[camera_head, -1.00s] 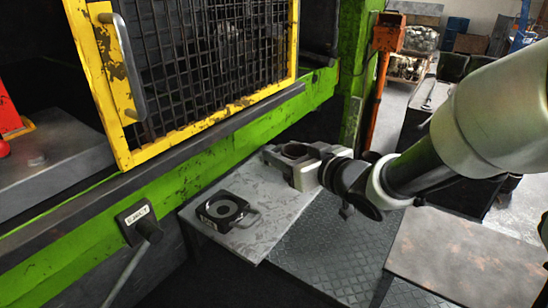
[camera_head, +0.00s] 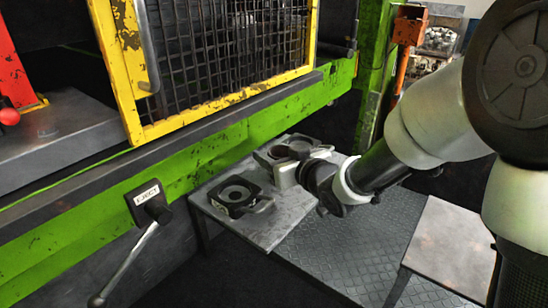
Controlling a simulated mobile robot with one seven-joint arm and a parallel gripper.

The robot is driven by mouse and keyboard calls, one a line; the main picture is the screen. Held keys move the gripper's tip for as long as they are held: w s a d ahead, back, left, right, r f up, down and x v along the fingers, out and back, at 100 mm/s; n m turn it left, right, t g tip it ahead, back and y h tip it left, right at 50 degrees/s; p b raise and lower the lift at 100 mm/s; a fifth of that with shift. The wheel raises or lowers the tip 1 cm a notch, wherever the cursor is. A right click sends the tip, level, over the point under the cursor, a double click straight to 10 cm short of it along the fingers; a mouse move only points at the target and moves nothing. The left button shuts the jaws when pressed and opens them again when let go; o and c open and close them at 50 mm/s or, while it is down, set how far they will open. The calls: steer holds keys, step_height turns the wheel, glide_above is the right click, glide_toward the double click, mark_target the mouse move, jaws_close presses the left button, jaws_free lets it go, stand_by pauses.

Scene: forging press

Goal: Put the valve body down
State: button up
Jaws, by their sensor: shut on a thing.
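My gripper (camera_head: 287,163) reaches in from the right, low over the far right part of the grey table (camera_head: 290,215). A dark block with a round opening (camera_head: 268,153) is right at the gripper. Whether the valve body touches it or hangs just above it, I cannot tell. A second dark block with a ring-shaped opening (camera_head: 238,196) stands nearer on the table, apart from my gripper, with nothing visible in it.
The green press frame (camera_head: 200,165) with its yellow mesh guard (camera_head: 225,55) runs behind the table. An eject lever (camera_head: 130,262) sticks out at the lower left. A brown-topped table (camera_head: 450,240) stands at the right. Between them lies dark patterned flooring (camera_head: 350,250).

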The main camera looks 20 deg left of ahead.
steer(key=shift+r, duration=0.2)
steer(key=shift+f, duration=0.3)
steer(key=o, duration=1.4)
steer(key=shift+r, duration=0.15)
